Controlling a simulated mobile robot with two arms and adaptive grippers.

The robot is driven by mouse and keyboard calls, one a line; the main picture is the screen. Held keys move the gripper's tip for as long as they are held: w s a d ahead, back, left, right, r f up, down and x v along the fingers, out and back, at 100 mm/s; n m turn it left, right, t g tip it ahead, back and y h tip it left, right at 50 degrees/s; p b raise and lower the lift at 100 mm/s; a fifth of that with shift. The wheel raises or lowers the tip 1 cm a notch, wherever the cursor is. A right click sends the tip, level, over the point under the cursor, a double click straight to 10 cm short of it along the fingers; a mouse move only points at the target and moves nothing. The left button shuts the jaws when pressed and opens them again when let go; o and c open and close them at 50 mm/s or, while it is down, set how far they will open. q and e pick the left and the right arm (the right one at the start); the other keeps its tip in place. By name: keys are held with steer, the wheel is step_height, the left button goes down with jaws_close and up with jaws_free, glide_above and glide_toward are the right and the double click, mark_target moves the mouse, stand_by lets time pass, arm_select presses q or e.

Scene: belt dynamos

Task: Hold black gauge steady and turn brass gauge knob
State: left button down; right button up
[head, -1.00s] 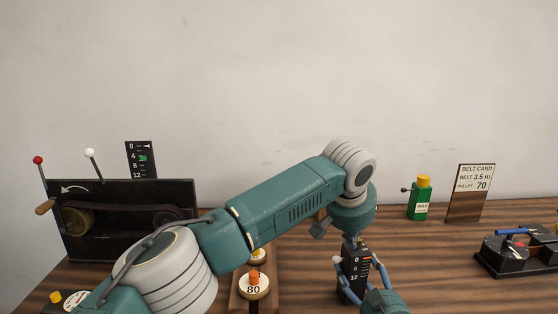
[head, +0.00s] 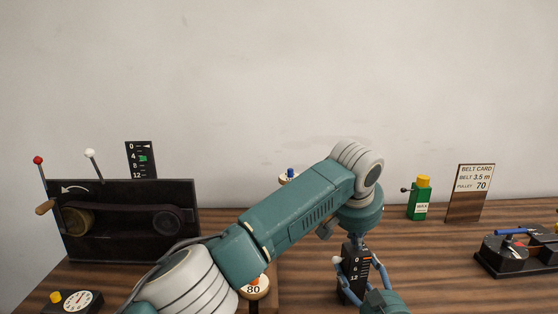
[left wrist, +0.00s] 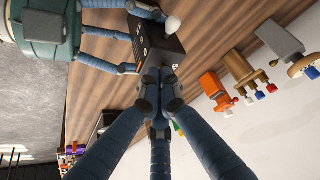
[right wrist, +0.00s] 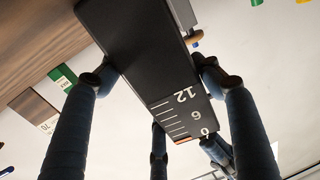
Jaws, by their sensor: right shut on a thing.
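The black gauge (head: 354,269) stands upright on the table, marked 0 and 12 on its face. It also shows in the left wrist view (left wrist: 160,45) and, large, in the right wrist view (right wrist: 140,50). My right gripper (head: 358,266) has its fingers on both sides of the gauge and is shut on it. My left gripper (left wrist: 157,78) is at the gauge's top, pointing down from above in the head view. Its fingertips are close together there. The brass knob is hidden by them, so I cannot tell whether they grip it.
A dark belt machine (head: 125,220) with levers stands at the left, beside a dial box (head: 77,301). A pulley marked 80 (head: 255,288) is partly behind my left arm. A green wax bottle (head: 420,199), belt card (head: 469,193) and black device (head: 515,252) stand at the right.

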arm_select(q)
steer(key=shift+s+d+f, duration=0.2)
steer(key=shift+s+f, duration=0.15)
steer(key=shift+s, duration=0.05)
arm_select(e)
steer(key=shift+a+r, duration=0.1)
steer(key=shift+a, duration=0.15)
arm_select(q)
steer(key=shift+s+r, duration=0.1)
steer(key=shift+r, duration=0.05)
arm_select(e)
steer(key=shift+d, duration=0.15)
arm_select(q)
step_height(320, 180, up, 6)
steer(key=shift+a, duration=0.25)
arm_select(e)
steer(key=shift+d, duration=0.1)
arm_select(q)
steer(key=shift+r, duration=0.1)
arm_select(e)
steer(key=o, duration=1.7)
steer(key=shift+o, duration=0.2)
steer(key=shift+s, duration=0.1)
